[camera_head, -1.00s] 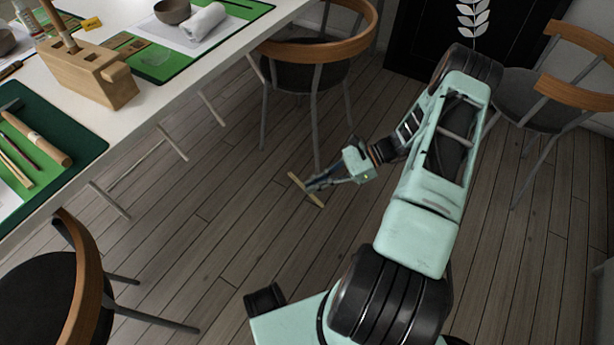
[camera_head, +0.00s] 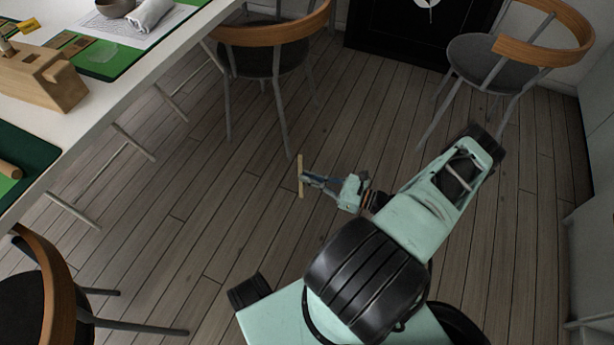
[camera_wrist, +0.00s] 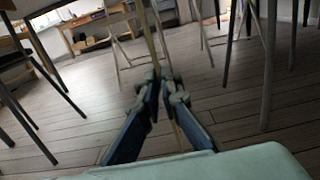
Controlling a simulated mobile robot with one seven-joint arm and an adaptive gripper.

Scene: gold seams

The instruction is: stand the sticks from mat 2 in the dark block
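My gripper (camera_head: 305,178) is shut on a thin pale wooden stick (camera_head: 300,162), out over the floor and clear of the table. In the wrist view my gripper (camera_wrist: 162,76) grips the stick (camera_wrist: 149,38), which extends above and below the fingers. A pale wooden block (camera_head: 62,88) with openings in its top stands near the table edge at the left. I see no clearly dark block. A green mat (camera_head: 125,58) lies behind the block and a darker green mat (camera_head: 38,150) lies in front; I cannot tell which is mat 2.
The white table (camera_head: 100,122) fills the upper left. A chair (camera_head: 270,38) stands by its far side, another (camera_head: 42,290) at lower left, and a third (camera_head: 485,62) at upper right. A bowl (camera_head: 115,6) and rolled cloth (camera_head: 150,14) are on the table. Floor between is open.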

